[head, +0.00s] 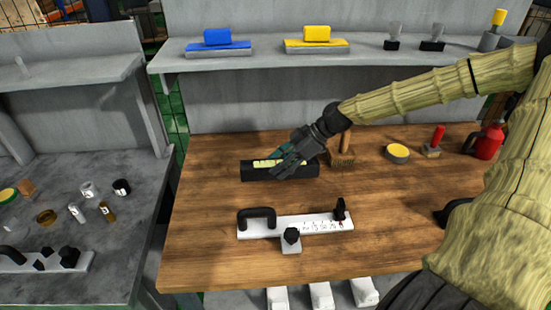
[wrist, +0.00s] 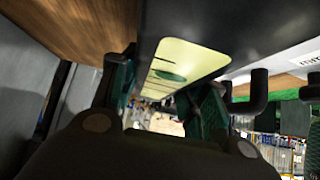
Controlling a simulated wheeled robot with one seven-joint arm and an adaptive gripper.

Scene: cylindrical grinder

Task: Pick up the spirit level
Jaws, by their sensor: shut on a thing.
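The spirit level is a black bar (head: 252,174) with a pale yellow-green strip, at the back middle of the wooden bench in the head view. In the wrist view its yellow-green face (wrist: 183,66) with dark marks fills the upper middle. My gripper (head: 281,160) reaches it from the upper right and is shut on it. In the wrist view the green finger pads of my gripper (wrist: 165,100) stand on either side of the yellow face. The fingers hide part of the level. I cannot tell whether it touches the bench.
A white gauge with black handles (head: 315,222) lies nearer on the wooden bench (head: 205,240). A brush (head: 342,158), a yellow-topped tin (head: 397,152) and a red can (head: 489,142) stand to the right. A shelf (head: 365,55) overhangs the back. The bench's left front is clear.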

